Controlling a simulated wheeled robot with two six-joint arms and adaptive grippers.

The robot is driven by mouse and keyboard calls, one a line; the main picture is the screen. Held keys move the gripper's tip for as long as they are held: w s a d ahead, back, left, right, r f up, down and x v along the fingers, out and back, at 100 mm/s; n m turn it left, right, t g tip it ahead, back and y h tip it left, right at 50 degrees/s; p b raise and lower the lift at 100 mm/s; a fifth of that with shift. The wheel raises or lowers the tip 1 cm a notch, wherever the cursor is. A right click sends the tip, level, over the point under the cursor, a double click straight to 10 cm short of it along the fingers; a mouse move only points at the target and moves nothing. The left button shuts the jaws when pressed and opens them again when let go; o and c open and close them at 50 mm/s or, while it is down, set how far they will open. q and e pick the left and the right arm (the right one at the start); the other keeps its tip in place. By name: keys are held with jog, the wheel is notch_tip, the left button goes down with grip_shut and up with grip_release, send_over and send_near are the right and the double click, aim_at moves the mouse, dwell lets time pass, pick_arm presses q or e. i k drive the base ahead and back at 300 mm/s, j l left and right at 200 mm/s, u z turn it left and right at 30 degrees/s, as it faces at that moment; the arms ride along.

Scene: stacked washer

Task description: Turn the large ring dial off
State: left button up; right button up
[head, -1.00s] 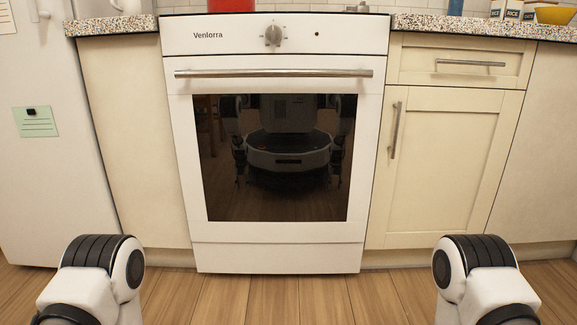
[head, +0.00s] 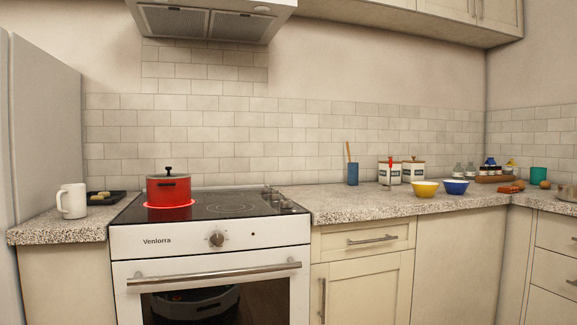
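A white stove (head: 180,241) stands ahead with a black glass cooktop (head: 205,208). A ring (head: 168,206) glows red under a red lidded pot (head: 168,189) at the cooktop's left. A faint unlit ring outline (head: 232,208) lies right of the pot. Several small dials (head: 287,205) sit along the cooktop's right side; their markings and settings are too small to read. One round silver dial (head: 216,239) is on the oven's front panel. I cannot tell which dial belongs to the large ring. Neither of my grippers shows in the head view.
A long oven handle (head: 215,274) sticks out below the front panel. The speckled counter (head: 360,207) at right holds a blue utensil cup (head: 352,173), a yellow bowl (head: 425,189) and a blue bowl (head: 456,187). A white mug (head: 72,201) stands left. A hood (head: 205,20) hangs above.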

aim_at(274, 194)
jog(key=i+j+z, duration=0.1)
jog(key=i+z, duration=0.25)
jog(key=i+j+z, duration=0.15)
jog(key=z, duration=0.15)
jog(key=i+j+z, duration=0.35)
jog(key=k+l, duration=0.05)
jog(key=k, duration=0.05)
